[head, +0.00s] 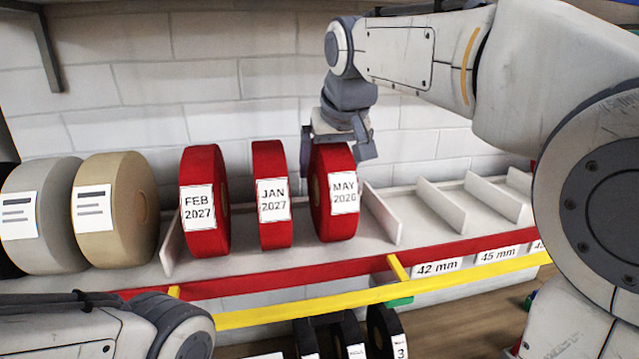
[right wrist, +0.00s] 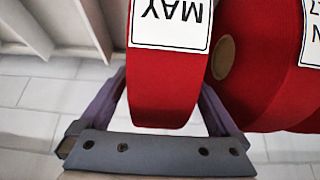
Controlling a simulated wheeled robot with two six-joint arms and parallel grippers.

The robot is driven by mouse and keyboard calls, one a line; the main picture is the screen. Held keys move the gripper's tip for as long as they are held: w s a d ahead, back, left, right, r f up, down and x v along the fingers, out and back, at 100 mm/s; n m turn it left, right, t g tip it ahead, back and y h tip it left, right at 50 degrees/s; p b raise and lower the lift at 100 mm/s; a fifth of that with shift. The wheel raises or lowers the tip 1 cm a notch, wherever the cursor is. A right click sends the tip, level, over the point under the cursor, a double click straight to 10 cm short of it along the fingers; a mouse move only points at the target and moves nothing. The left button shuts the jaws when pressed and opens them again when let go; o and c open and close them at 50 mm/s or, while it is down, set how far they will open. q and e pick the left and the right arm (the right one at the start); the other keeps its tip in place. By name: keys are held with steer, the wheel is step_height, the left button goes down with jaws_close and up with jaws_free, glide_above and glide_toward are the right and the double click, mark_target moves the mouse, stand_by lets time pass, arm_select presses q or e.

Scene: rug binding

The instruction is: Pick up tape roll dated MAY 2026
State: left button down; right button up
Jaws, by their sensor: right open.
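The red tape roll labelled MAY 2026 (head: 336,215) stands upright on the shelf, at the right end of the three red rolls. My right gripper (head: 337,150) is above it, open, with one finger on each side of the roll's top. In the right wrist view the roll (right wrist: 163,85) shows between the spread fingers, its label upside down. I cannot tell whether either finger touches it. My left arm shows at the lower left, but its gripper is out of view.
Red rolls labelled JAN 2027 (head: 273,230) and FEB 2027 (head: 204,235) stand to its left, JAN close by. Beyond a divider are a tan roll (head: 120,240) and a grey roll (head: 45,255). Empty slots lie right. A yellow rail (head: 300,312) runs along the front.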

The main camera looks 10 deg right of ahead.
jaws_close()
steer(key=shift+w, duration=0.1)
steer(key=shift+r, duration=0.15)
